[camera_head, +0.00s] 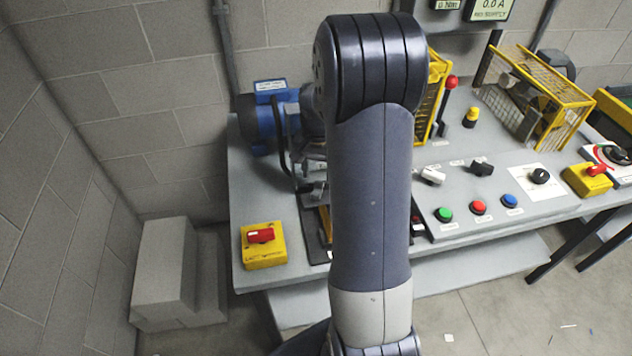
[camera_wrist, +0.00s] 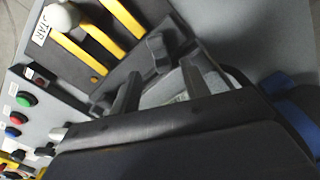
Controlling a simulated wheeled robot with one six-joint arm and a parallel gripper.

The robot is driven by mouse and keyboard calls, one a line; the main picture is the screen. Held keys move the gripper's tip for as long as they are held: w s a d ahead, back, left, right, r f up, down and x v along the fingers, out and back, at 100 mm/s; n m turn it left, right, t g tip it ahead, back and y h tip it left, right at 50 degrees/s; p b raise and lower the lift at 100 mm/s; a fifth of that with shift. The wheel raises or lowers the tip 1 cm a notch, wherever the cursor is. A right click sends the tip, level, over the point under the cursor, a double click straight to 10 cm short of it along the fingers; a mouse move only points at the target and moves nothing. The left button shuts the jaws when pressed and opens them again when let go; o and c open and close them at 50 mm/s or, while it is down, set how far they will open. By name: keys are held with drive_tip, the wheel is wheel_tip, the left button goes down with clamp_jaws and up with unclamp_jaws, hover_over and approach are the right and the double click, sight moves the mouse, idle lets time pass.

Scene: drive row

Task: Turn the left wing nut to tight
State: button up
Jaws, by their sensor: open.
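In the wrist view, my gripper (camera_wrist: 159,68) is open, with its two dark fingers spread apart. A dark winged piece, which looks like the left wing nut (camera_wrist: 160,50), shows just past the fingertips and roughly between them. Nothing is held, and I cannot tell whether a finger touches it. A second dark piece (camera_wrist: 101,101), perhaps another wing nut, lies to the left beside the left finger. In the head view my arm covers the gripper and most of this area. The wing nut's setting and any tight mark cannot be read.
A lever with a white ball knob (camera_wrist: 61,17) and yellow strips stands close by in the wrist view. The blue motor (camera_head: 277,115) is at the bench's left. A yellow box with a red switch (camera_head: 264,246) sits at the front left corner. Green (camera_head: 443,214), red and blue buttons lie right.

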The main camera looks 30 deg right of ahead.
sight(317, 187)
wheel_tip(317, 187, down, 6)
drive_tip(key=shift+f, duration=0.1)
idle(0.4)
clamp_jaws()
